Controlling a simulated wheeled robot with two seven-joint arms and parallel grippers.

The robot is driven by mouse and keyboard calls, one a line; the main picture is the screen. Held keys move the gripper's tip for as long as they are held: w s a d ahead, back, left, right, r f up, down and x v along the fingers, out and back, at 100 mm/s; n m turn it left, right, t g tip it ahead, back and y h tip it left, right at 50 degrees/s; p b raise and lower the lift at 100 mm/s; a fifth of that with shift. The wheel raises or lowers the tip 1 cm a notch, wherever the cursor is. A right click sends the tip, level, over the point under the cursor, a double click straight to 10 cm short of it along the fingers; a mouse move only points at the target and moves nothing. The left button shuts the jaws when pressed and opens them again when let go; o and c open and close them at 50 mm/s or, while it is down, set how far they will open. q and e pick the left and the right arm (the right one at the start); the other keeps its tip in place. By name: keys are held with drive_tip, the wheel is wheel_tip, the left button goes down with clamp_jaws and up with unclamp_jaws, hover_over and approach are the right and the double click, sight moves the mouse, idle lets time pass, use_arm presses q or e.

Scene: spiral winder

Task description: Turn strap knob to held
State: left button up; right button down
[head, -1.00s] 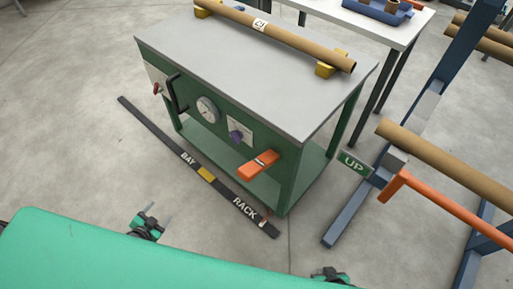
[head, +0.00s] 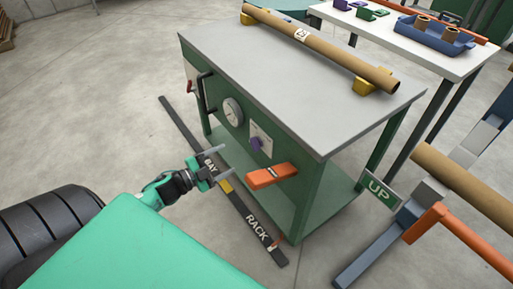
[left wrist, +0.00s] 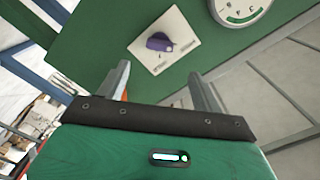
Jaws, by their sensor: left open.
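The purple strap knob (head: 256,143) sits on a white plate (head: 262,134) on the green front panel of the bench. In the left wrist view the purple knob (left wrist: 159,42) is on its white plate (left wrist: 183,47), beyond the fingertips and a little above the gap between them. The markings on the plate are too small to read. My left gripper (head: 221,163) is open and empty, in front of the panel and apart from the knob. Its two fingers also show in the left wrist view (left wrist: 160,82). My right gripper is not in view.
A round gauge (head: 232,111) and a black handle (head: 205,92) are left of the knob. A blue rack frame (head: 372,252) stands at right.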

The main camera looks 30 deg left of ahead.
sight(256, 143)
use_arm(q)
drive_tip(key=b+x, duration=0.1)
drive_tip(key=x, duration=1)
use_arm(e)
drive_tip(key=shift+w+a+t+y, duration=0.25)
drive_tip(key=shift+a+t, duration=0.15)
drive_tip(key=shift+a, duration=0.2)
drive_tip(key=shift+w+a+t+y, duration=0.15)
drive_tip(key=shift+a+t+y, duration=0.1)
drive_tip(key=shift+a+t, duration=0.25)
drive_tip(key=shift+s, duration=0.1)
use_arm(q)
drive_tip(key=c, duration=1)
